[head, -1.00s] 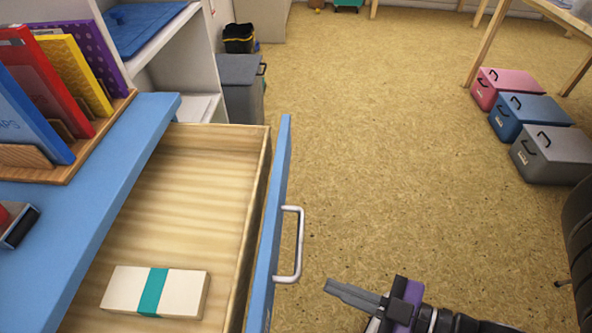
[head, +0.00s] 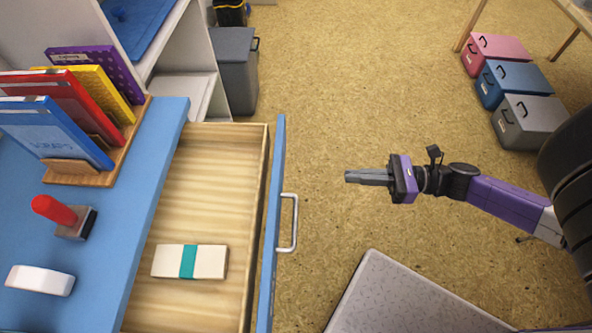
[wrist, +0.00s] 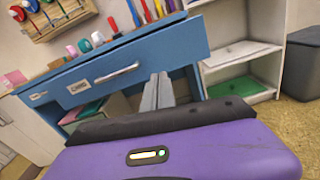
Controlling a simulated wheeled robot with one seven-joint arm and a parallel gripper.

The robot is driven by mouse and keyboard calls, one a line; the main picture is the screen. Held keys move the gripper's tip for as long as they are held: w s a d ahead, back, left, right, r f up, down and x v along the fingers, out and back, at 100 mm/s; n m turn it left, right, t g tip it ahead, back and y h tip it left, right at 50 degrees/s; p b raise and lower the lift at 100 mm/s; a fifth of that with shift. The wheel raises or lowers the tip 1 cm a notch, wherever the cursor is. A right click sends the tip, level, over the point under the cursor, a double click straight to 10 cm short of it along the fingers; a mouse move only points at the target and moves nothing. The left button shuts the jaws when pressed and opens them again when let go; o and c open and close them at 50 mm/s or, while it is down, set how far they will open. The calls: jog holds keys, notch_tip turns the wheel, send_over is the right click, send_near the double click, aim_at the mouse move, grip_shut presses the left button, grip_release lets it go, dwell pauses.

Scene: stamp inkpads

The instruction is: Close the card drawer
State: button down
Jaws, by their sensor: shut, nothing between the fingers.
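The card drawer (head: 206,214) stands pulled out from the blue desk in the head view. Its blue front (head: 271,240) has a silver handle (head: 289,222) on the outer side. A white pack with a teal band (head: 208,262) lies inside it. My gripper (head: 348,176) is shut and empty, to the right of the drawer front with a gap between them, pointing left toward it. In the wrist view the shut fingers (wrist: 158,92) show in front of the blue drawer front (wrist: 150,55), just right of its handle (wrist: 117,74).
The desk top (head: 120,235) holds a red-handled stamp (head: 58,214), a white block (head: 40,280) and a book rack (head: 85,178). A grey bin (head: 235,70) and shelves stand behind. Several lidded boxes (head: 528,120) sit at the right. Floor beyond my gripper is clear.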

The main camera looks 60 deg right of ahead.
jog(key=w+a+n, duration=0.1)
jog(key=w+a, duration=0.2)
jog(key=w, duration=0.3)
jog(key=w+a+p, duration=0.1)
jog(key=w+a, duration=0.3)
jog(key=w, duration=0.2)
jog(key=shift+a+r+n, duration=0.2)
jog(key=shift+a+n, duration=0.1)
jog(key=shift+n, duration=0.1)
jog(key=shift+w+a, duration=0.1)
